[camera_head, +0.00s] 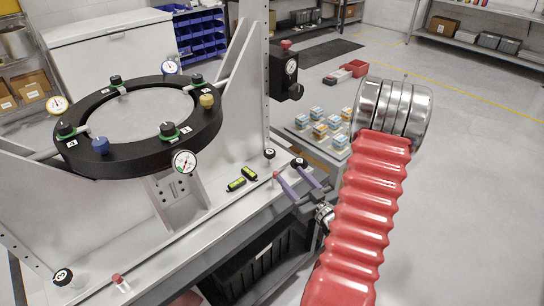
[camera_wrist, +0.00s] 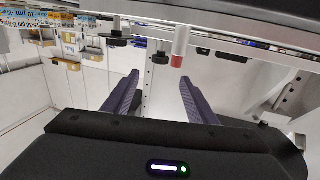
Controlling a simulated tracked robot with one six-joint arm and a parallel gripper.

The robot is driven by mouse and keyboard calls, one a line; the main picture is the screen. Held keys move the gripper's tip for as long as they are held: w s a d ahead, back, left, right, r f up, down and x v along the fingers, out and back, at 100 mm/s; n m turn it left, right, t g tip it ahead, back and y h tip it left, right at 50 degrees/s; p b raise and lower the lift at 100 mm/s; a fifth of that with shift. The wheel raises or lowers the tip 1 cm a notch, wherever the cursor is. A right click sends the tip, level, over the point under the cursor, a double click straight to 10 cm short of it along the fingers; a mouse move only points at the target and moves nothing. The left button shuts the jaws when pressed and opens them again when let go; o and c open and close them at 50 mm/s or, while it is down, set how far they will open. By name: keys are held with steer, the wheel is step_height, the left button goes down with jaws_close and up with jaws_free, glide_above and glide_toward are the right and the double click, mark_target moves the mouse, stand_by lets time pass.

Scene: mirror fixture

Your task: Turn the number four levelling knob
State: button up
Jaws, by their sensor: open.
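Black-topped knobs also stand on the base: one at front left (camera_head: 64,277) and two near my gripper (camera_head: 269,153) (camera_head: 298,162). I cannot read which is number four. My gripper (camera_head: 286,169) is open and empty at the base's right edge, close to the right-hand knob and a red-capped post (camera_head: 277,176). In the wrist view, a black knob (camera_wrist: 160,57) and the red-capped post (camera_wrist: 178,60) show between the purple fingers (camera_wrist: 157,80).
Dial gauges (camera_head: 184,162) surround the ring. A black box with a red knob (camera_head: 284,68) is on the upright. The floor at right is clear.

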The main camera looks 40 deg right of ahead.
mark_target(272, 156)
steer(key=w, duration=0.4)
steer(key=w+d, duration=0.1)
steer(key=w, duration=0.3)
steer(key=w+d, duration=0.1)
steer(key=w, duration=0.4)
steer(key=shift+d, duration=0.25)
steer(key=c, duration=1.1)
